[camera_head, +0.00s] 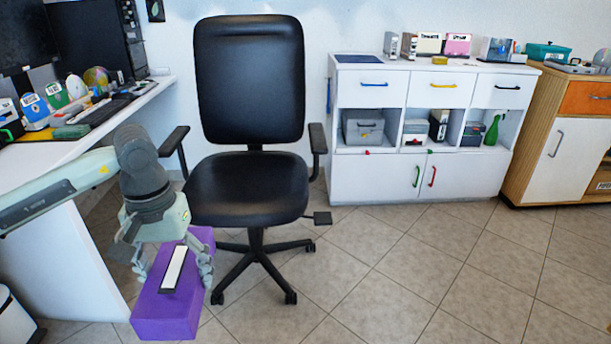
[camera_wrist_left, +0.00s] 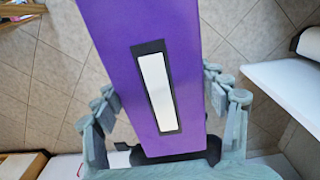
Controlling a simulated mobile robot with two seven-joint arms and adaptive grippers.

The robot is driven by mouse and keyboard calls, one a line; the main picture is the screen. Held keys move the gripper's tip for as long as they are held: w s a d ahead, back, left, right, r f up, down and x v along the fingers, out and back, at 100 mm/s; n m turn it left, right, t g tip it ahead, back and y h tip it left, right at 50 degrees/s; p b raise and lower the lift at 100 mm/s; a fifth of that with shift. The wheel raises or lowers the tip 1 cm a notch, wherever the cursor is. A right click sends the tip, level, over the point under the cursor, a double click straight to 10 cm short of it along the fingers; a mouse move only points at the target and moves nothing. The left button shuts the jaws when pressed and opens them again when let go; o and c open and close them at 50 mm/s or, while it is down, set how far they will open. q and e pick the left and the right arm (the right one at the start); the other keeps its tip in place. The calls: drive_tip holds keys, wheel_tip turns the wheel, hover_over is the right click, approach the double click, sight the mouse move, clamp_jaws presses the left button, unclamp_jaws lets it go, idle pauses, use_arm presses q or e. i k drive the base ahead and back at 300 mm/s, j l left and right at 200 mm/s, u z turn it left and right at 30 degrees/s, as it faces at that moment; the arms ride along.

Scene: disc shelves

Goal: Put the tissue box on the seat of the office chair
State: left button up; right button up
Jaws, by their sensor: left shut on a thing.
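The purple tissue box (camera_head: 180,305) has a white strip in a black frame on its top. My left gripper (camera_head: 172,268) is shut on it, with a finger on each side. The box hangs in front of the chair, to the left. In the left wrist view, the purple box (camera_wrist_left: 190,90) fills the middle between the fingers of the left gripper (camera_wrist_left: 160,112). The black office chair (camera_head: 250,80) stands upright behind the gripper. Its seat (camera_head: 255,188) is bare, and the box is lower in the picture than the seat. My right gripper is not in view.
A white desk (camera_head: 60,150) with a keyboard and several small items stands at the left. A white cabinet (camera_head: 375,175) stands behind to the right, with a wooden cabinet (camera_head: 540,130) beside it. Tiled floor (camera_head: 400,280) is clear at the front right. Armrests flank the seat.

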sight(237, 182)
drive_tip(key=i+j+z, duration=0.15)
drive_tip(key=z, duration=0.2)
drive_tip(key=i+j+z, duration=0.1)
drive_tip(key=z, duration=0.3)
drive_tip(key=j+z, duration=0.35)
drive_tip(key=i+j+z, duration=0.1)
drive_tip(key=j+z, duration=0.15)
drive_tip(key=j, duration=0.15)
drive_tip(key=i+j+z, duration=0.1)
drive_tip(key=j+z, duration=0.15)
drive_tip(key=j, duration=0.2)
drive_tip(key=i+j+z, duration=0.1)
drive_tip(key=j, duration=1.35)
